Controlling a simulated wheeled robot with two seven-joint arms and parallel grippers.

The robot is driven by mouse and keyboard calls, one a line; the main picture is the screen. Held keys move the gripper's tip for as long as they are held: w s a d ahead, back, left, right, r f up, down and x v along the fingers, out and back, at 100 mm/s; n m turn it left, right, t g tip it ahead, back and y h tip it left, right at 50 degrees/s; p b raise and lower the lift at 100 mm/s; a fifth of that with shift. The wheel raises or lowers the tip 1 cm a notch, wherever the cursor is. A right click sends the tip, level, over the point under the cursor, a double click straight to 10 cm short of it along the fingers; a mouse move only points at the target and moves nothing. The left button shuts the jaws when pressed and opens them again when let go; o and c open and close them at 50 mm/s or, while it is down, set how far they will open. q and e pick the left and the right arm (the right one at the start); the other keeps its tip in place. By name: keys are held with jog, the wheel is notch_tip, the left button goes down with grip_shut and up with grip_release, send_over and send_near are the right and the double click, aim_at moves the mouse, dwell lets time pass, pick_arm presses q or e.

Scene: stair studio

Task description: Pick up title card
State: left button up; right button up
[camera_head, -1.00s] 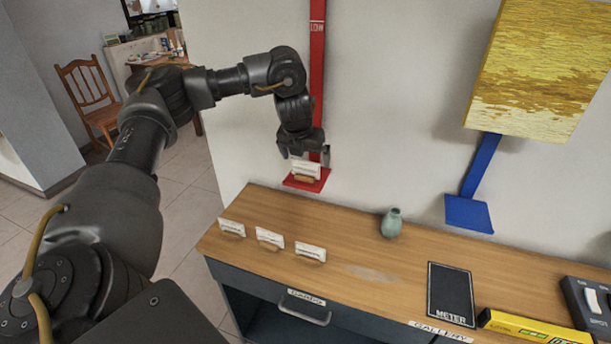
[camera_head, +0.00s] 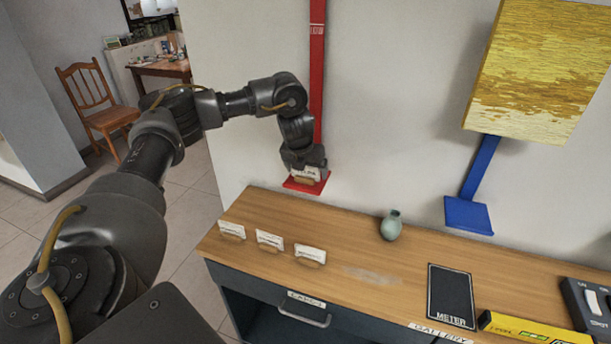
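A white title card (camera_head: 307,174) in a small wooden holder stands on the red ledge (camera_head: 291,183) on the wall. My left gripper (camera_head: 305,170) is down at this card, directly behind and above it. Its fingertips are mostly hidden, so I cannot tell whether they grip the card. Three more title cards stand in a row on the wooden bench top: the left card (camera_head: 232,229), the middle card (camera_head: 270,239) and the right card (camera_head: 311,253). My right gripper is not in view.
A green vase (camera_head: 391,225) stands on the bench top (camera_head: 420,252). A black meter pad (camera_head: 451,296), a yellow level (camera_head: 535,328) and a switch box (camera_head: 588,302) lie to the right. A blue ledge (camera_head: 468,214) sits under a yellow painting (camera_head: 537,68).

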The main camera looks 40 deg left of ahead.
pick_arm(q)
jog(key=c, duration=0.6)
jog(key=shift+r, duration=0.1)
jog(key=shift+w+r+b, duration=0.1)
jog(key=shift+r+b, duration=0.25)
jog(key=shift+r, duration=0.1)
jog(key=r, duration=0.3)
jog(key=shift+s+d+r+p, duration=0.2)
jog(key=shift+d+r+p, duration=0.1)
jog(key=shift+p, duration=0.05)
jog(key=s+d+r, duration=0.2)
jog(key=s+d, duration=0.1)
jog(key=s+d+r, duration=0.6)
jog(key=d, duration=0.1)
jog(key=shift+r, duration=0.15)
